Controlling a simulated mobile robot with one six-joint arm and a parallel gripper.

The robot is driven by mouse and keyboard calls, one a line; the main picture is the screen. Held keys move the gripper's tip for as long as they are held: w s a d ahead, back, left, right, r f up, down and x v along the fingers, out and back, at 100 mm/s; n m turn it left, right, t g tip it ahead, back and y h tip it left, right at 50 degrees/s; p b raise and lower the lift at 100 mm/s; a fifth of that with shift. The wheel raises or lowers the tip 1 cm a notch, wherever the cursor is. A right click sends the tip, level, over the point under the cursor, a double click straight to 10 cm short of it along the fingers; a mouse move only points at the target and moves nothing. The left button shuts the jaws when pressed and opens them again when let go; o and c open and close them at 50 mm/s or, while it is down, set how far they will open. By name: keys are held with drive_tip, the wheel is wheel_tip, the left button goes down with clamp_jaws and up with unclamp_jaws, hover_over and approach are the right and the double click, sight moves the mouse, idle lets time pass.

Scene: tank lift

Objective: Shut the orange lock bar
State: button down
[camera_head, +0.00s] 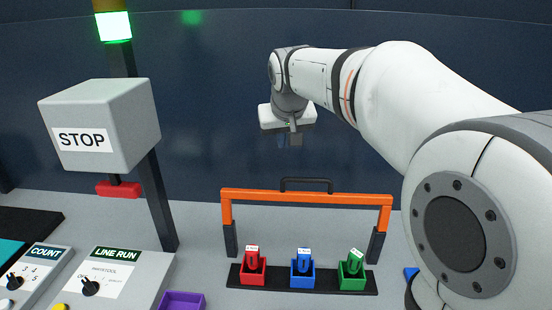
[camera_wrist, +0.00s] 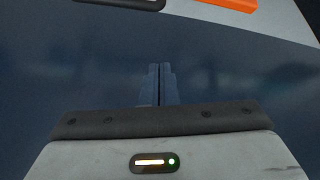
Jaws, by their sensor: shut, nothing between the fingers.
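The orange lock bar (camera_head: 345,198) spans two dark posts in the head view, raised above a row of small bins, with a black handle (camera_head: 306,181) on its top. Part of the orange bar (camera_wrist: 235,4) and part of the black handle (camera_wrist: 120,3) show at the top edge of the wrist view. My gripper (camera_head: 290,140) is above and behind the bar in the head view, apart from it. In the wrist view the fingers (camera_wrist: 160,84) are together with nothing between them.
Red (camera_head: 253,272), blue (camera_head: 302,275) and green (camera_head: 352,278) bins each hold a same-coloured item below the bar. A STOP box (camera_head: 105,125) on a post, under a lit green lamp (camera_head: 114,27), stands left. A LINE RUN panel (camera_head: 118,278) and purple bin (camera_head: 182,301) are front left.

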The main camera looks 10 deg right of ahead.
wheel_tip(320, 180, down, 9)
drive_tip(key=w+p, duration=0.1)
drive_tip(key=p, duration=0.1)
drive_tip(key=shift+w+d+p, duration=0.15)
drive_tip(key=shift+d+p, duration=0.05)
drive_tip(key=shift+p, duration=0.2)
drive_tip(key=shift+a, duration=0.1)
drive_tip(key=shift+f+b, duration=0.2)
drive_tip(key=shift+b, duration=0.3)
drive_tip(key=shift+s+r+t+b, duration=0.1)
drive_tip(key=shift+s+t+b, duration=0.35)
drive_tip(key=shift+b, duration=0.3)
